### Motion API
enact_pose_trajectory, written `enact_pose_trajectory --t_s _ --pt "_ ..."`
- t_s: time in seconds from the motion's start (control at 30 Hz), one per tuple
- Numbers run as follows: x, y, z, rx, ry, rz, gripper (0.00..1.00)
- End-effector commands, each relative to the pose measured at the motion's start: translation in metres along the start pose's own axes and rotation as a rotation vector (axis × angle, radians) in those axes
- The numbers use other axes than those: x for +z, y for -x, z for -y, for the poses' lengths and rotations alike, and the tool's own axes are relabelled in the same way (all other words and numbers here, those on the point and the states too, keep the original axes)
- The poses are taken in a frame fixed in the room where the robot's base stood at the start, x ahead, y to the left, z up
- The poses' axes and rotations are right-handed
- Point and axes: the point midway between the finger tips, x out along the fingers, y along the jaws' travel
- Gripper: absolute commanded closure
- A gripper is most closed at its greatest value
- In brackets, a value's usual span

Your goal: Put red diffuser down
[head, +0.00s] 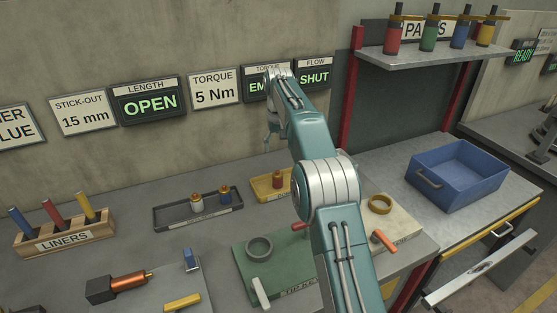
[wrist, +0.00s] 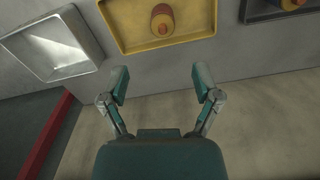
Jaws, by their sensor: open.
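A small red cylinder with a gold top, which looks like the red diffuser (head: 279,178), stands in the yellow tray (head: 259,188) on the bench, partly beside my arm. In the wrist view the red diffuser (wrist: 162,23) sits upright in the yellow tray (wrist: 125,40), ahead of my fingers. My gripper (head: 270,135) is raised near the wall, behind and above the tray. In the wrist view my gripper (wrist: 161,80) has its two fingers spread with nothing between them, apart from the diffuser.
A dark tray (head: 170,220) with small parts lies left of the yellow tray. A blue bin (head: 455,187) stands right. Signs line the wall close to my gripper.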

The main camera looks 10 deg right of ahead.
Motion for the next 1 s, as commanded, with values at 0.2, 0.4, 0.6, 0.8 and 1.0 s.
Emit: enact_pose_trajectory --t_s 0.2,0.4,0.6,0.8,1.0 --pt "0.0 0.012 0.0 0.0 0.0 0.0 0.19" --pt "0.006 0.024 0.0 0.0 0.0 -0.013 0.19" --pt "0.043 0.073 0.002 0.001 0.0 -0.076 0.19" --pt "0.096 0.112 0.004 0.001 0.0 -0.144 0.19" --pt "0.159 0.135 0.005 0.001 0.0 -0.213 0.19"
